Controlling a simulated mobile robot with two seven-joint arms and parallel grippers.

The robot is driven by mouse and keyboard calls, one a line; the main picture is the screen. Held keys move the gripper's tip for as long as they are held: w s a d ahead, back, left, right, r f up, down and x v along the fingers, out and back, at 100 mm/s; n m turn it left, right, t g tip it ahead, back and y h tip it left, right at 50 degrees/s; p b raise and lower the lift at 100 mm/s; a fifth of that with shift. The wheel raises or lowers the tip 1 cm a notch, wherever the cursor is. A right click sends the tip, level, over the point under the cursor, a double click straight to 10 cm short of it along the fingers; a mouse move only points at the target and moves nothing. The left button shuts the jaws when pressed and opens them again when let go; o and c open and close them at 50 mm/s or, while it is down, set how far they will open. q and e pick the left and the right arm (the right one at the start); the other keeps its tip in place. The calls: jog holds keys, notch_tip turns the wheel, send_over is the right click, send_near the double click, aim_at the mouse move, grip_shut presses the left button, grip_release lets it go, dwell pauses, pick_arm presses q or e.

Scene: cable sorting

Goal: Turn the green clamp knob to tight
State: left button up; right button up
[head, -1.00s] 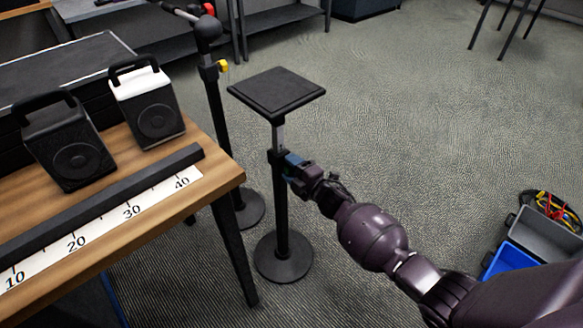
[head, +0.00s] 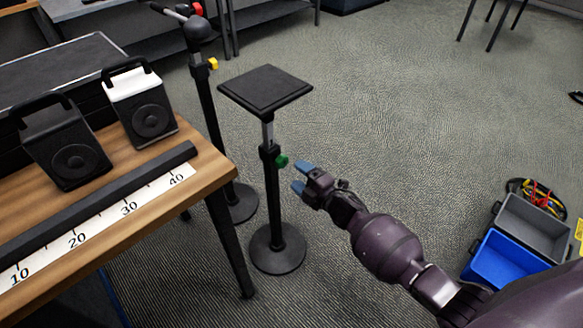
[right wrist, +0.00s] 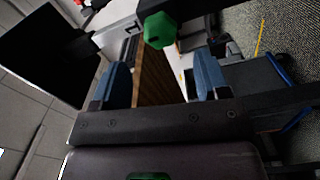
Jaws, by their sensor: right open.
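The green clamp knob (head: 282,160) sits on the right side of the black clamp collar on the stand's post. The stand (head: 273,205) has a flat black top plate (head: 266,89) and a round base. In the head view my right gripper (head: 299,178) is just right of the knob and a little lower, apart from it, with blue fingertips spread and nothing between them. In the right wrist view the knob (right wrist: 160,30) is beyond the two blue fingers (right wrist: 160,82), near the top edge. I cannot read the knob's tightness. My left gripper is not in view.
A wooden table (head: 150,215) with two speakers (head: 145,110) and a ruler strip stands at left. A second stand with a yellow knob (head: 213,63) is behind. Blue and grey bins (head: 500,262) and coiled cables lie at right. Open carpet lies between.

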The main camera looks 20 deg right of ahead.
jog(key=shift+v, duration=1.6)
